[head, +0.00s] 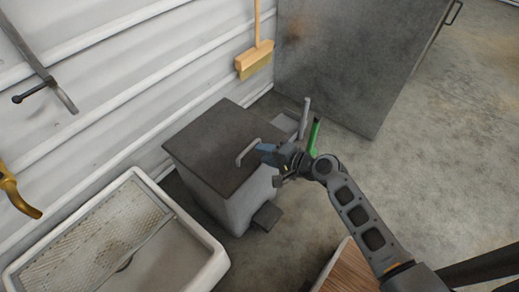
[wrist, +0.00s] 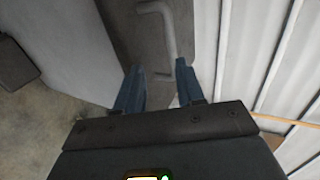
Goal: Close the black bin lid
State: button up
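The black bin lid (head: 225,145) lies across the top of the grey bin (head: 238,210) in the head view. It looks about level; I cannot tell whether it is fully seated. Its grey bar handle (head: 247,149) is near the right edge. My gripper (head: 264,150) is at that edge, with its blue fingers pointing at the handle. In the wrist view my gripper (wrist: 157,68) is open, with a gap between its fingers. The handle (wrist: 170,30) shows just beyond and between the fingertips, with nothing clearly gripped. The lid (wrist: 135,35) is behind it.
A white sink (head: 190,255) stands at the lower left. A broom (head: 255,60) is against the white wall. A large grey metal panel (head: 350,60) stands behind the bin. A wooden surface (head: 345,270) is below my arm. Concrete floor is open at right.

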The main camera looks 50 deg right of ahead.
jog(key=shift+r+p+v, duration=0.2)
jog(key=shift+p+v, duration=0.1)
jog(key=shift+v, duration=1.85)
jog(key=s+a+r+n+h, duration=0.1)
jog(key=s+a+r+n, duration=0.45)
jog(key=s, duration=0.45)
jog(key=s+a+r+n+h, duration=0.1)
jog(key=s+a+r+n, duration=0.3)
jog(key=s+a+n, duration=0.4)
jog(key=s+a+r+n+t+y+p, duration=0.1)
jog(key=s+a+r+n+p, duration=0.1)
jog(key=r+p, duration=0.6)
jog(key=s+a+r+n+t+y+p, duration=0.1)
jog(key=s+r+p, duration=0.3)
jog(key=r, duration=1.6)
jog(key=n+p, duration=0.1)
jog(key=p, duration=0.3)
jog(key=shift+s+a, duration=0.15)
jog(key=shift+a, duration=0.2)
jog(key=shift+n, duration=0.25)
